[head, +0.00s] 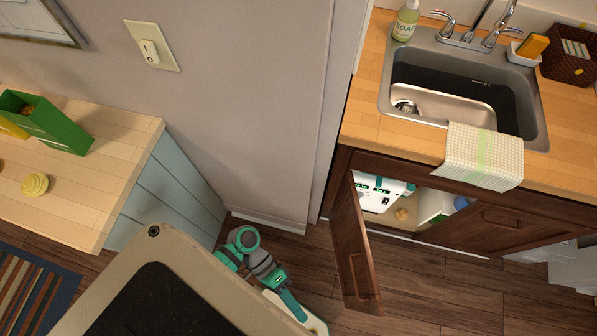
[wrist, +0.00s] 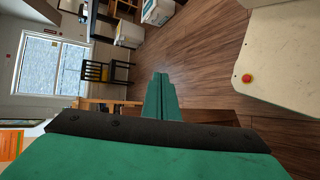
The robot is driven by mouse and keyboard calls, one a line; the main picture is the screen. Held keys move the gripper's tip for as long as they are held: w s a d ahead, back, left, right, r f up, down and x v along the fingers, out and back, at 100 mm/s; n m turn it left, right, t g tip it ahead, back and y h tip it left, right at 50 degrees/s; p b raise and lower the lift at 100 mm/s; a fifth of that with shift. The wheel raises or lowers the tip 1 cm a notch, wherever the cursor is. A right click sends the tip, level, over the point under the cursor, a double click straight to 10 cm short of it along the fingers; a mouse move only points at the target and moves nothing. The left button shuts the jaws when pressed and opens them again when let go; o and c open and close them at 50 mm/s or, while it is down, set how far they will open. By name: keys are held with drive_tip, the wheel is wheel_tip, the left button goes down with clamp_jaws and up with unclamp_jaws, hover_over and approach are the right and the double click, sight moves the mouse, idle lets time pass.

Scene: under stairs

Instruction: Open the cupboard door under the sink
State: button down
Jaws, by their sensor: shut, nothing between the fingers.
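The dark wooden cupboard door (head: 352,250) under the sink stands open in the head view. It is swung outward on the left of the cabinet (head: 490,224), with its free edge toward me. Through the gap a white item with green and dark markings (head: 374,197) and a green-and-white box (head: 436,206) show inside. In the wrist view my gripper (wrist: 160,78) is shut and empty, its green fingers together over the floor. I cannot make out the fingertips in the head view, nor tell whether they touch the door.
The sink (head: 440,104) is set in a wooden counter, with a checked towel (head: 484,156) hanging over its front. A light wooden worktop (head: 75,185) stands at the left. Bare floor (head: 440,290) lies in front of the cabinet. A chair (wrist: 108,72) shows in the wrist view.

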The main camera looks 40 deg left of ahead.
wheel_tip(320, 180, down, 8)
drive_tip(key=w+a+r+n+t+y, duration=0.1)
drive_tip(key=n+t+y, duration=0.1)
drive_tip(key=t+y, duration=0.3)
drive_tip(key=w+a+r+t+y, duration=0.2)
drive_tip(key=w+t+y, duration=0.2)
drive_tip(key=t, duration=0.1)
drive_tip(key=w+d+r+t+y, duration=0.1)
drive_tip(key=w+r+t, duration=0.1)
drive_tip(key=r, duration=0.5)
drive_tip(key=w+d+r+t+y, duration=0.1)
drive_tip(key=r+t, duration=0.3)
drive_tip(key=r, duration=0.4)
drive_tip(key=w+d+r+m+t+y, duration=0.1)
drive_tip(key=w+d+r+t, duration=0.1)
drive_tip(key=r, duration=0.5)
drive_tip(key=shift+w+d+r+t+y, duration=0.15)
drive_tip(key=shift+w+t+y, duration=0.15)
drive_tip(key=shift+w+t, duration=0.3)
drive_tip(key=shift+w, duration=0.1)
